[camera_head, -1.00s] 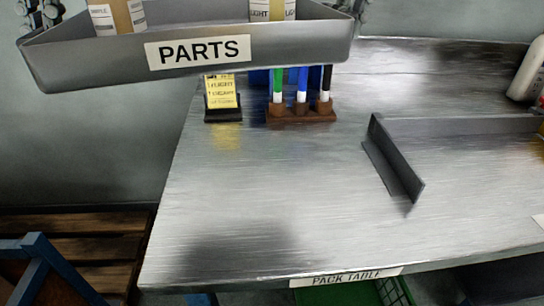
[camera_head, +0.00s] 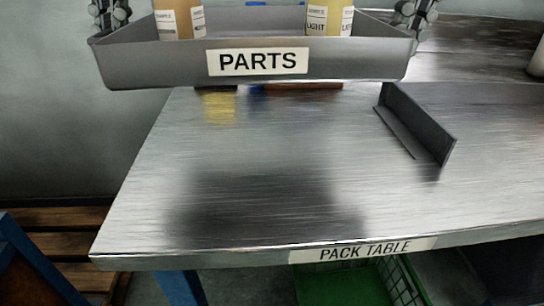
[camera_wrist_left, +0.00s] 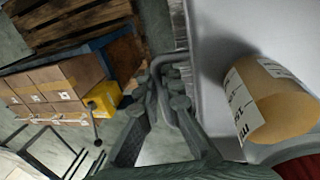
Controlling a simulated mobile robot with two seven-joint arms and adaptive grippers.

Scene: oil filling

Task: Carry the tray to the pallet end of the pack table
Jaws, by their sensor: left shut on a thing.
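The grey PARTS tray (camera_head: 150,68) is held level above the far left part of the pack table (camera_head: 250,225). It carries two bottles with amber contents, the left bottle (camera_head: 178,20) and the right bottle (camera_head: 328,18). My left gripper (camera_head: 108,14) is at the tray's left end. In the left wrist view my left gripper (camera_wrist_left: 160,82) is shut on the tray's handle, with a bottle (camera_wrist_left: 265,100) lying sideways in the picture. My right gripper (camera_head: 415,12) is at the tray's right end; its fingertips are too small and partly hidden to judge.
A dark angled bracket (camera_head: 415,125) stands on the table to the right. Bases of a sign and pen holder (camera_head: 300,86) show behind the tray. A wooden pallet (camera_head: 60,225) is at lower left; cartons (camera_wrist_left: 55,90) show in the wrist view. The table's front left is clear.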

